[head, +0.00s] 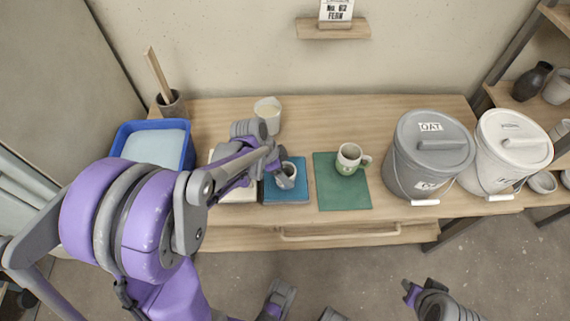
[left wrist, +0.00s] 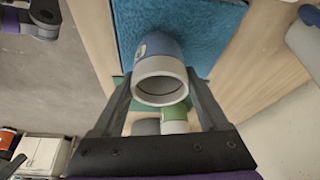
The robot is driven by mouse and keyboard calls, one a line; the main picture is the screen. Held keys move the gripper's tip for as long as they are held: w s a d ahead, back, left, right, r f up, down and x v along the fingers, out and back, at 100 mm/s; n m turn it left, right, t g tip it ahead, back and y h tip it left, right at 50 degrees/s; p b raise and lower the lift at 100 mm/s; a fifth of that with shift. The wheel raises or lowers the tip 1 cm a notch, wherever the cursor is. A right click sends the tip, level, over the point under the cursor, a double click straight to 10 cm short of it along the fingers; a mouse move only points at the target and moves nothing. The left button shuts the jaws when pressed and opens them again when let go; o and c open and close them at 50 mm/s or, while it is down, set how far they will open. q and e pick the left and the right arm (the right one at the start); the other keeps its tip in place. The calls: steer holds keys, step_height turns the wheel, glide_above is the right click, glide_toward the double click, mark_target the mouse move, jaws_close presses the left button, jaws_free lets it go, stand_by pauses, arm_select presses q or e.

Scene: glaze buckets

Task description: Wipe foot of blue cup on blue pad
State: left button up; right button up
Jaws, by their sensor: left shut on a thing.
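My left gripper (head: 283,178) reaches over the blue pad (head: 270,195) and is shut on the blue cup (head: 290,170). In the left wrist view the cup's blue body (left wrist: 162,45) sits between the two fingers. Its pale rim and open mouth face the wrist camera, and its far end points toward the blue pad (left wrist: 205,25). The foot is hidden, so I cannot tell whether it touches the pad.
A green cup (head: 348,160) stands on a green pad (head: 342,196) to the right. A cream cup (head: 268,118) stands behind. A blue tub (head: 187,155) is at left. The grey OAT bucket (head: 425,160) and a white bucket (head: 505,155) stand at right.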

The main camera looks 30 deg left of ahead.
arm_select(q)
steer(key=shift+s+d, duration=0.35)
steer(key=shift+s, duration=0.2)
steer(key=shift+w+a, duration=0.6)
steer(key=shift+w, duration=0.4)
steer(key=shift+w+a, duration=0.65)
steer(key=shift+w, duration=0.35)
steer(key=shift+w+a, duration=0.6)
steer(key=shift+w, duration=0.4)
steer(key=shift+r, duration=0.1)
step_height(320, 180, up, 7)
steer(key=p, duration=0.4)
steer(key=shift+p, duration=0.35)
